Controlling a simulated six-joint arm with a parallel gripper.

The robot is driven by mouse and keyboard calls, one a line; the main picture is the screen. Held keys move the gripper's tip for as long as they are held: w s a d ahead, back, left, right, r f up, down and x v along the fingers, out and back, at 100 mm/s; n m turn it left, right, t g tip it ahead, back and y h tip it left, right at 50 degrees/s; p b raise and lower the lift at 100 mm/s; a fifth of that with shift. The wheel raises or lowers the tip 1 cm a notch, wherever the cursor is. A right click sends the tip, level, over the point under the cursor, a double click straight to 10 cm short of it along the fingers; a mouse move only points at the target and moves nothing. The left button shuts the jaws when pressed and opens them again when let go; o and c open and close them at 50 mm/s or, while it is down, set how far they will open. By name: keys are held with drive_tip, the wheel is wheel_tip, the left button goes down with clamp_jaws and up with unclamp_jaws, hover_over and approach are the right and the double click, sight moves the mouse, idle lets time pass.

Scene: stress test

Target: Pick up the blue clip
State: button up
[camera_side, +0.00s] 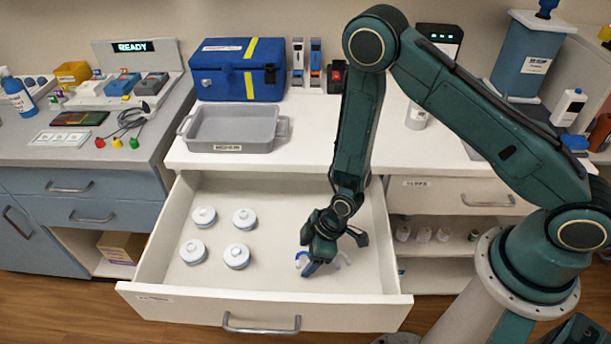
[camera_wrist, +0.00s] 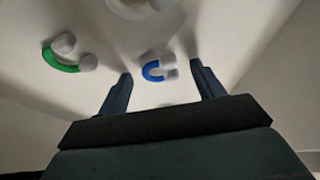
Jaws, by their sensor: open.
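The blue clip (camera_wrist: 153,71) is a small curved blue piece with grey-white ends, lying on the drawer floor. In the wrist view it sits between and a little beyond my two open fingers. In the side view a bit of blue (camera_side: 301,259) shows just left of my gripper (camera_side: 318,262), which is low inside the open drawer and hides most of that spot. My gripper also shows in the wrist view (camera_wrist: 160,84), with its fingers apart and nothing held. Whether the fingertips touch the floor cannot be told.
A green clip (camera_wrist: 62,56) with grey ends lies left of the blue one in the wrist view. Several white round lidded jars (camera_side: 237,256) stand in the left half of the open drawer (camera_side: 262,312). A grey tray (camera_side: 232,130) sits on the counter behind.

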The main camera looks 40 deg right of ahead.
drive_tip(key=shift+c, duration=0.5)
drive_tip(key=c, duration=0.9)
drive_tip(key=shift+c, duration=0.2)
drive_tip(key=shift+r, duration=0.15)
wheel_tip(320, 180, up, 20)
idle(0.3)
idle(0.5)
